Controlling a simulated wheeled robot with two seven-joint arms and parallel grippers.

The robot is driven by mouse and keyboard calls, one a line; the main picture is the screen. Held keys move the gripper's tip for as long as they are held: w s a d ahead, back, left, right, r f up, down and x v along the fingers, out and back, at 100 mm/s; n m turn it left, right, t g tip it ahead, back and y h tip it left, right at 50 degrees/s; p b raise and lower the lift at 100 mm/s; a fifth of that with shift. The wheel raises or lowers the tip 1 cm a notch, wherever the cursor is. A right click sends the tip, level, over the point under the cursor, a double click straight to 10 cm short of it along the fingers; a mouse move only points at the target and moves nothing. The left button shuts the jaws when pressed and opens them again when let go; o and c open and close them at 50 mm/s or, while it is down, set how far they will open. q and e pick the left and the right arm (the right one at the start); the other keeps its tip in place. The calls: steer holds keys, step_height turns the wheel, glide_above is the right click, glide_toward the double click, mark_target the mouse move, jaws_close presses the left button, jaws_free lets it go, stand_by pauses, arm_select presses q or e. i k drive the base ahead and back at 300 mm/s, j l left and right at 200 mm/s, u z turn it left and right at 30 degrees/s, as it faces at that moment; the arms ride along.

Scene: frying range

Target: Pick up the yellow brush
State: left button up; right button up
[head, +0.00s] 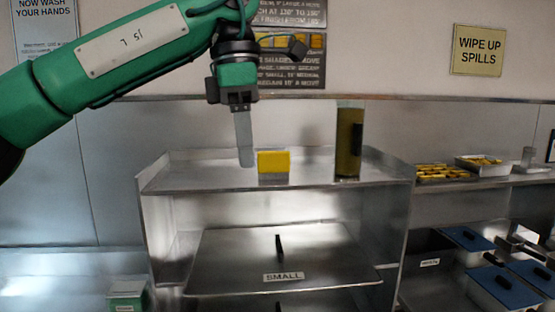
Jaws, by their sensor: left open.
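The yellow brush (273,162) shows as a small yellow block on the top metal shelf (215,180). Any bristles or handle are too small to tell. My left gripper (245,160) points straight down just left of the yellow block, with its fingertips at about the block's height in the picture. The gripper is open, with its fingers lined up so they look like one grey bar. It holds nothing that I can see. I cannot tell whether it touches the block or is nearer to me. My right gripper is not in view.
A tall container of brown-green liquid (349,142) stands on the same shelf to the right. A lower shelf has a lid labelled SMALL (330,262). Trays of yellow food (484,164) and blue-lidded bins (503,288) are at the right. The shelf between block and container is clear.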

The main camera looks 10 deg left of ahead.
mark_target(273, 165)
steer(key=i, duration=1.45)
